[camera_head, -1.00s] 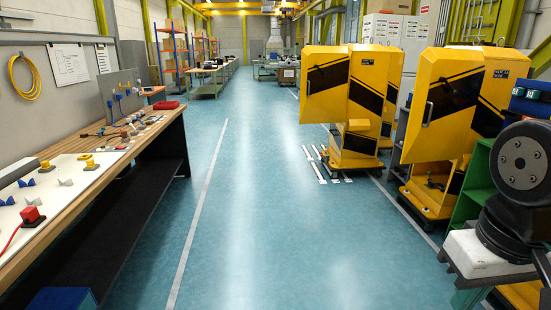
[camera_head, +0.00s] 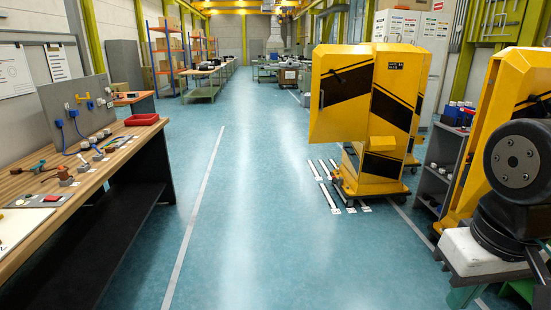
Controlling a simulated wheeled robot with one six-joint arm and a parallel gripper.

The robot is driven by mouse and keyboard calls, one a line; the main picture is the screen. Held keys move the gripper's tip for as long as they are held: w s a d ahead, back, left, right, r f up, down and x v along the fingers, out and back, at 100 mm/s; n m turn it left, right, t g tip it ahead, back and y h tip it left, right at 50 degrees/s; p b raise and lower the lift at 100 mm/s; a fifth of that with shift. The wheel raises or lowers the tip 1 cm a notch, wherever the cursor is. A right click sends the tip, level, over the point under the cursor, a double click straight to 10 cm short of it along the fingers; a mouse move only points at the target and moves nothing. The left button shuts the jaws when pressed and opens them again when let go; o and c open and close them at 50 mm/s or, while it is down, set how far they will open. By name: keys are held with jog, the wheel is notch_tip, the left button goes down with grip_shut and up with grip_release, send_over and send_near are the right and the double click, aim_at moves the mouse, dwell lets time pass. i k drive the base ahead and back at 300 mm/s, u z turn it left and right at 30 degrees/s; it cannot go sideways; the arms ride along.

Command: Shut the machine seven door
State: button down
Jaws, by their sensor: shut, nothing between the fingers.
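A yellow machine (camera_head: 395,105) with black diagonal stripes stands right of the aisle on a low wheeled base. A door panel (camera_head: 340,100) with a small upright handle (camera_head: 322,99) is on its left side and appears swung out toward the aisle. The label on the machine is too small to read, so I cannot tell which machine is number seven. A second yellow machine (camera_head: 497,110) stands nearer at the right, partly hidden by my arm. My gripper is not in view; only dark arm links show at the right edge.
A wooden workbench (camera_head: 130,150) with tools and a red tray (camera_head: 142,119) runs along the left. A grey shelf cart (camera_head: 436,170) stands between the two machines. White floor markings (camera_head: 328,185) lie beside the farther machine. The middle aisle is clear.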

aim_at(340, 112)
jog(key=i, duration=4.05)
